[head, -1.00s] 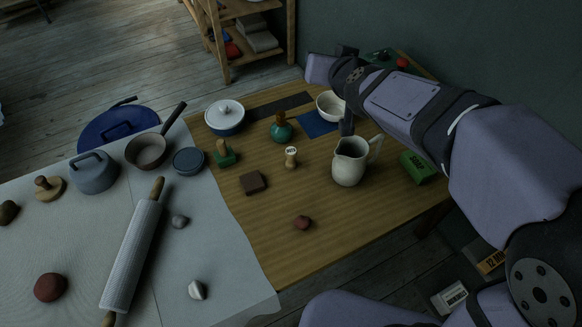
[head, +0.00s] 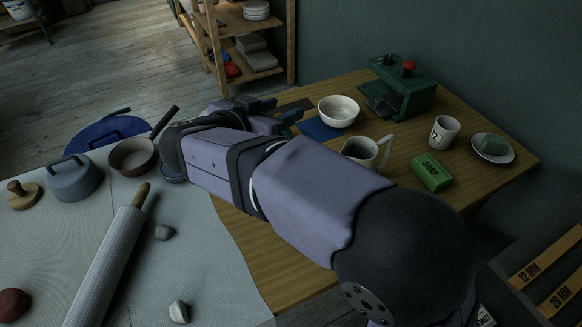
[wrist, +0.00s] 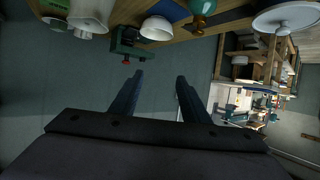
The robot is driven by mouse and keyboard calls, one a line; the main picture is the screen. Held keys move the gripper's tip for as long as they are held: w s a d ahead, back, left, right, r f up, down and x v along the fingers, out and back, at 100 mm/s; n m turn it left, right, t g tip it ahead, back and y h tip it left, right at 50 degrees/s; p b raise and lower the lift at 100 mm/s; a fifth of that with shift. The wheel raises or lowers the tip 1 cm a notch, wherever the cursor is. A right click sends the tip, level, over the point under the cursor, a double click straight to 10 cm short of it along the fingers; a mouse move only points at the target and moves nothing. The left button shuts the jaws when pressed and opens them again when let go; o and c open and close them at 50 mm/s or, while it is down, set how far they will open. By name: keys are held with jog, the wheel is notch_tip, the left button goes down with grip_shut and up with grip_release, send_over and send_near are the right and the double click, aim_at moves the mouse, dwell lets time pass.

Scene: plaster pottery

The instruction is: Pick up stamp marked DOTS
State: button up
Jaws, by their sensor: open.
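The small pale wooden stamp with a dark-lettered label, seen earlier mid-table, is now hidden behind my arm in the head view. It does not show in the wrist view. My gripper (head: 278,109) is over the back part of the wooden table, near the blue mat (head: 319,129). In the wrist view my gripper (wrist: 160,76) is open and empty, with its fingers pointing toward the wall and the table's contents upside down at the top.
A white bowl (head: 338,111), pitcher (head: 361,151), green soap box (head: 432,172), mug (head: 444,132) and green press (head: 399,91) stand on the table. A teal-bodied object (wrist: 203,7) shows in the wrist view. A rolling pin (head: 108,262) lies on the cloth.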

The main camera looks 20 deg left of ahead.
notch_tip(320, 180, down, 17)
jog(key=shift+w+f, duration=0.1)
jog(key=shift+f, duration=0.1)
jog(key=shift+d+b+x, duration=0.15)
jog(key=shift+x, duration=1.7)
jog(key=shift+d+b+x, duration=0.15)
jog(key=shift+x, duration=1.7)
jog(key=shift+r, duration=0.1)
jog(key=shift+c, duration=0.3)
grip_shut()
